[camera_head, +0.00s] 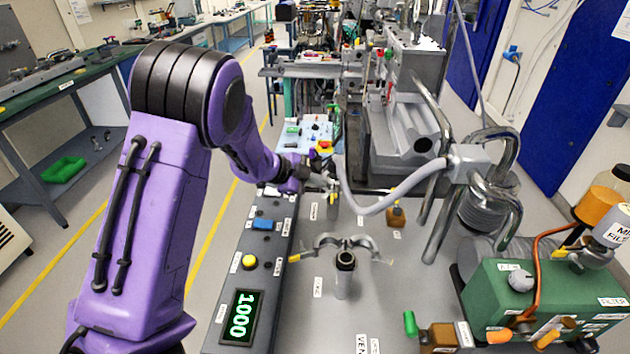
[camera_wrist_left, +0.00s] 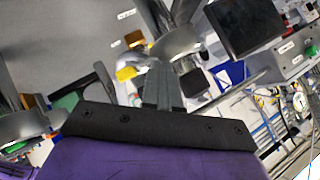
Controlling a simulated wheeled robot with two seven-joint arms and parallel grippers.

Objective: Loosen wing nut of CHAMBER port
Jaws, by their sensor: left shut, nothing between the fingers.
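My left gripper (camera_head: 326,178) reaches in from the left and hangs beside the end of the grey hose (camera_head: 372,208), over the far part of the grey bench top. Its fingers (camera_wrist_left: 163,88) are shut and empty in the left wrist view. A metal port fitting (camera_head: 332,205) stands just below the gripper, partly hidden by it. In the wrist view, a metal clamp (camera_wrist_left: 178,46) lies close beyond the fingertips, with a yellow piece (camera_wrist_left: 127,73) to its left. I cannot tell whether the fingers touch anything. The port labels are too small to read surely. My right gripper is not in view.
A nearer open port (camera_head: 345,262) has a spread clamp (camera_head: 330,243) around it. A panel with a yellow button (camera_head: 249,261) and a display reading 1000 (camera_head: 240,316) runs along the left. A green pump (camera_head: 545,297) and bent metal pipes (camera_head: 505,150) crowd the right.

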